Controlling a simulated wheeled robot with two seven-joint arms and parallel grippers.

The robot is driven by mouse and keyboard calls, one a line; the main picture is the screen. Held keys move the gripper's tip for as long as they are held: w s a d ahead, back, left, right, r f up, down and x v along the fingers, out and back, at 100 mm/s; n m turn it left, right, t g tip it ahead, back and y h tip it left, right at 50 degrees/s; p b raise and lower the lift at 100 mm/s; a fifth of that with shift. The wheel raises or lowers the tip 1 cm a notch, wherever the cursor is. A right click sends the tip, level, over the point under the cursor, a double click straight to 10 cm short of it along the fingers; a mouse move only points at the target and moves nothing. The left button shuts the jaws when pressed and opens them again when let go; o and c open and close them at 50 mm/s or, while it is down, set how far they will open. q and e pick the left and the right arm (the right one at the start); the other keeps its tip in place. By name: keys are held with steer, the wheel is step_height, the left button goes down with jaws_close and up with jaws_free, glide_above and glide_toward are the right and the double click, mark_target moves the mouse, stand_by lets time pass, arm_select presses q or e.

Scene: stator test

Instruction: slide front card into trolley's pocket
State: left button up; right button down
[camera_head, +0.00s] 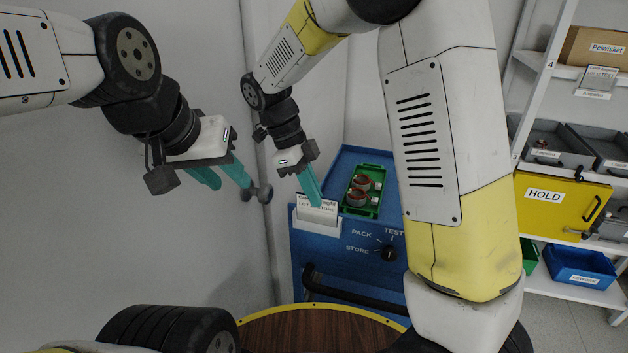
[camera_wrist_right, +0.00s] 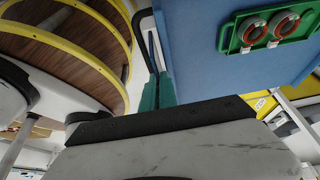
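The blue trolley (camera_head: 315,245) stands ahead in the head view. A white pocket (camera_head: 316,217) is on its front at the upper left corner. A white card (camera_head: 303,201) with printed text stands at the pocket's top edge; its lower part is hidden, so I cannot tell how deep it sits. My right gripper (camera_head: 317,204) points down at the card, with its teal fingers close together on it. In the right wrist view the fingers (camera_wrist_right: 157,92) are nearly together beside the blue trolley top. My left gripper (camera_head: 232,186) is open and empty, left of the trolley.
A green tray (camera_head: 377,205) with copper-coloured rings (camera_head: 358,198) lies on the trolley top. A dial (camera_head: 389,254) and a dark handle (camera_head: 345,291) are on its front. Shelves with a yellow HOLD box (camera_head: 560,212) stand right.

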steer(key=shift+f, duration=0.9)
steer(key=c, duration=1.6)
jaws_free()
steer(key=shift+v, duration=3.95)
